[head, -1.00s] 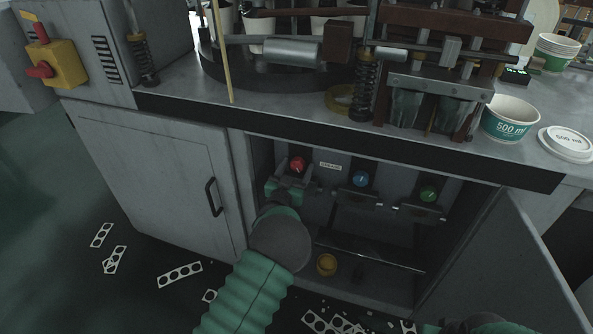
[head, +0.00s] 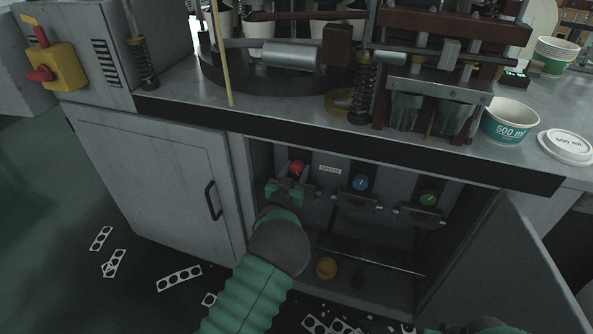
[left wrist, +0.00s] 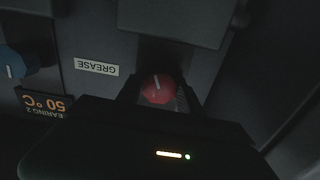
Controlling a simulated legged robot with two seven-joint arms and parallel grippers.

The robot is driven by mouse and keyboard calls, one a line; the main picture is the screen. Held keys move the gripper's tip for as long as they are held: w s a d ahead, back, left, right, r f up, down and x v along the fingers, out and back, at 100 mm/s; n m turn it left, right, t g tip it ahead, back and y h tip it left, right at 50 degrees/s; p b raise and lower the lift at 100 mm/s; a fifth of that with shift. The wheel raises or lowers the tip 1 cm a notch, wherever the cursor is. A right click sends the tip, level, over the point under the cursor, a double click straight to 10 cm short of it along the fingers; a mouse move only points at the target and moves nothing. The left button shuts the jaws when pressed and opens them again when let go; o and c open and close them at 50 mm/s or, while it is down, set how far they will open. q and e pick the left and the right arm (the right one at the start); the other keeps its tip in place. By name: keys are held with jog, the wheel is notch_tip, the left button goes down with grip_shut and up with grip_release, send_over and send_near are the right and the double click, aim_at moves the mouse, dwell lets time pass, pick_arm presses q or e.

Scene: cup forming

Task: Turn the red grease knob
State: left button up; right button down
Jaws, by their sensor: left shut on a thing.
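The red grease knob (head: 297,168) is at the left of the row inside the open cabinet under the machine table. My left gripper (head: 293,177) reaches up to it from below. In the left wrist view the red knob (left wrist: 158,88) sits between the two fingers of the gripper (left wrist: 160,97), which are shut on it. Its white mark points nearly straight up in that view. A label reading GREASE (left wrist: 97,67) is beside it, upside down. The fingertips are small and dark in the head view. My right gripper cannot be made out.
A blue knob (head: 360,182) and a green knob (head: 428,198) are to the right of the red one. A yellow cap (head: 326,268) stands on the cabinet floor. The open right door (head: 530,270) and closed left door (head: 165,185) flank the opening.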

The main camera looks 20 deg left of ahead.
pick_arm(q)
jog(key=shift+r+m, duration=0.1)
jog(key=shift+m, duration=0.2)
jog(key=m, duration=0.3)
jog(key=shift+m, duration=2.2)
jog(key=shift+d, duration=0.1)
jog(key=o, duration=1.4)
